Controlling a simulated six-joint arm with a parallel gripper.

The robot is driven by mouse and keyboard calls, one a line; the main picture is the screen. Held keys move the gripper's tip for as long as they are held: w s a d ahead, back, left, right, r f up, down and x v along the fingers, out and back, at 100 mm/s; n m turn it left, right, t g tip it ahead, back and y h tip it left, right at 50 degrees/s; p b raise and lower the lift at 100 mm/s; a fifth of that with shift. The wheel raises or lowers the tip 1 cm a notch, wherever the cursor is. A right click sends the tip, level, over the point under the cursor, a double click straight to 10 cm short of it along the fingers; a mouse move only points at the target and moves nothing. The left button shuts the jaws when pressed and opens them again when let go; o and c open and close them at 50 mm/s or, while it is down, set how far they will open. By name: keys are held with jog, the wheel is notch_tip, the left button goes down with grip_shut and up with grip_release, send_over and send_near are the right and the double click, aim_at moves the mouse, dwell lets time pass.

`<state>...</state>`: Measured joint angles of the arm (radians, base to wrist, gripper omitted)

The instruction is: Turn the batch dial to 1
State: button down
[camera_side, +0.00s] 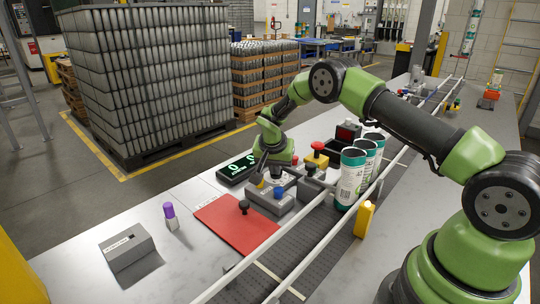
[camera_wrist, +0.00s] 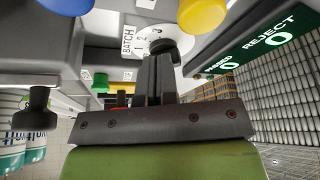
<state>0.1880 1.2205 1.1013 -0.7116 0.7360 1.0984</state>
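The batch dial (camera_wrist: 165,46) is a dark round knob beside a white plate marked BATCH (camera_wrist: 128,42), at the top middle of the wrist view. A numeral that looks like a 1 shows on its pale scale; the pointer setting is too small to read. My gripper (camera_wrist: 157,62) has its two dark fingers close together, with their tips right at the knob. I cannot tell whether they touch it. In the side view my gripper (camera_side: 270,178) is low over the grey control box (camera_side: 268,200), and the dial is hidden there.
Blue (camera_side: 279,191) and red (camera_side: 293,171) knobs are close by. A red mat (camera_side: 238,226) with a black-handled stamp (camera_side: 244,206) lies in front. Printed cans (camera_side: 350,180) stand by the conveyor at right.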

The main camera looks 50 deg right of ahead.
jog(key=a, duration=0.1)
jog(key=s+a, duration=0.1)
jog(key=a, duration=0.1)
jog(key=shift+s, duration=0.2)
jog(key=v, duration=0.9)
jog(key=c, duration=1.8)
grip_release()
jog(key=shift+a+r, duration=0.15)
jog(key=shift+r, duration=0.1)
jog(key=shift+c, duration=0.2)
jog(key=o, duration=0.4)
jog(key=shift+s+r, duration=0.1)
jog(key=shift+o, duration=1.4)
jog(key=d+f+m+g+y, duration=0.1)
jog(key=d+m+y, duration=0.2)
jog(key=d+m, duration=0.4)
jog(key=shift+f+m, duration=0.4)
jog(key=shift+m, duration=0.3)
jog(key=w+d+m+t+y, duration=0.1)
jog(key=d+m+t+y, duration=0.1)
jog(key=d+m+y, duration=0.3)
jog(key=shift+m+h, duration=0.3)
jog(key=shift+h, duration=0.1)
jog(key=x, duration=0.9)
jog(key=shift+w+a+f, duration=0.1)
jog(key=shift+w+a, duration=0.05)
jog(key=shift+a, duration=0.2)
